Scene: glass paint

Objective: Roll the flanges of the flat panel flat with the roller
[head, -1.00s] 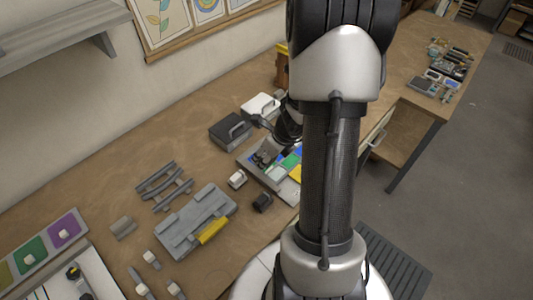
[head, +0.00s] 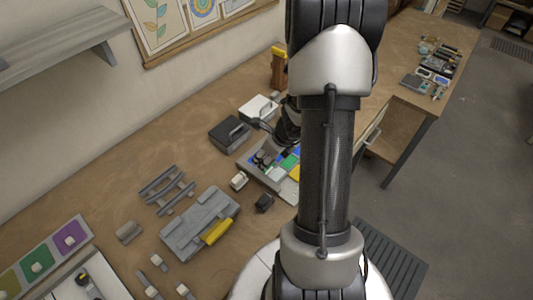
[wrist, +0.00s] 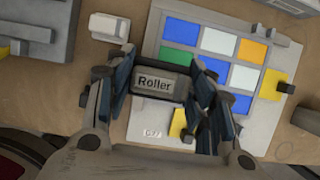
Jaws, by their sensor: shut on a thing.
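The flat panel (wrist: 146,126) lies on the bench, with blue, white, green and orange panes in a pale frame; its near part is partly hidden by my gripper in the wrist view. In the head view the panel (head: 283,188) is partly covered by my arm. My gripper (wrist: 165,88) is shut on a grey block labelled "Roller" (wrist: 158,83), the roller, held over the panel's near left part. I cannot tell whether it touches the panel. My gripper also shows small in the head view (head: 266,157). The flanges are too small to make out.
A white block (wrist: 109,27) lies left of the panel, and a yellow piece (wrist: 272,84) sits at its right edge. In the head view, a dark box (head: 229,134) and a white box (head: 258,108) stand behind it. A grey fixture with a yellow handle (head: 217,231) lies front left.

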